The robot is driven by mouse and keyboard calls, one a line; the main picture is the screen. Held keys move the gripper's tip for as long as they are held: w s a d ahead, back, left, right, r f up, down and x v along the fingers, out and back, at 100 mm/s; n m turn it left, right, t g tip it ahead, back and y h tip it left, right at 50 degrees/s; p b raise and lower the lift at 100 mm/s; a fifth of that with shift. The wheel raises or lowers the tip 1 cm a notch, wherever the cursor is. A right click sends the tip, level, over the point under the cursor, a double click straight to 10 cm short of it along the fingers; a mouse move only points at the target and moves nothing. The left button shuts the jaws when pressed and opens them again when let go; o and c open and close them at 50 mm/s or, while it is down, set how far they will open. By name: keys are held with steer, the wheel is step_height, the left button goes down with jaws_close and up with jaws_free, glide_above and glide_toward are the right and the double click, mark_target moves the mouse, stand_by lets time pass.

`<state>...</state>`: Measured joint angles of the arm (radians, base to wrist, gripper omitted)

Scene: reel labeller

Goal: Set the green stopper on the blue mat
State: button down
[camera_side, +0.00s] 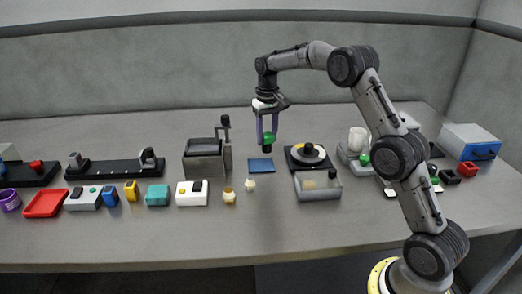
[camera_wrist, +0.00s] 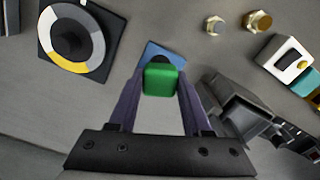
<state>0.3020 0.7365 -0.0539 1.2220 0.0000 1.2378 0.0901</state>
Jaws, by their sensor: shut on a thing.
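The green stopper (camera_side: 269,138) is held between the purple fingers of my gripper (camera_side: 267,132). It has a green body and a dark end pointing down. In the wrist view the green stopper (camera_wrist: 160,80) sits between the fingertips of my gripper (camera_wrist: 161,86), which is shut on it. The blue mat (camera_side: 260,165) lies flat on the table below the gripper. The stopper appears above the mat and apart from it. In the wrist view the blue mat (camera_wrist: 155,51) is partly hidden behind the stopper.
A round dial on a black base (camera_side: 308,155) stands right of the mat. A grey box with a lever (camera_side: 205,158) stands to its left. Small brass pieces (camera_side: 229,195) lie in front.

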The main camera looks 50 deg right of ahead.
steer(key=w+f, duration=0.1)
steer(key=f, duration=0.1)
steer(key=w+d+f, duration=0.1)
steer(key=w, duration=0.1)
steer(key=shift+f, duration=0.4)
steer(key=shift+w+f, duration=0.15)
steer(key=shift+f, duration=1.55)
steer(key=shift+f, duration=0.15)
steer(key=shift+c, duration=1.7)
jaws_free()
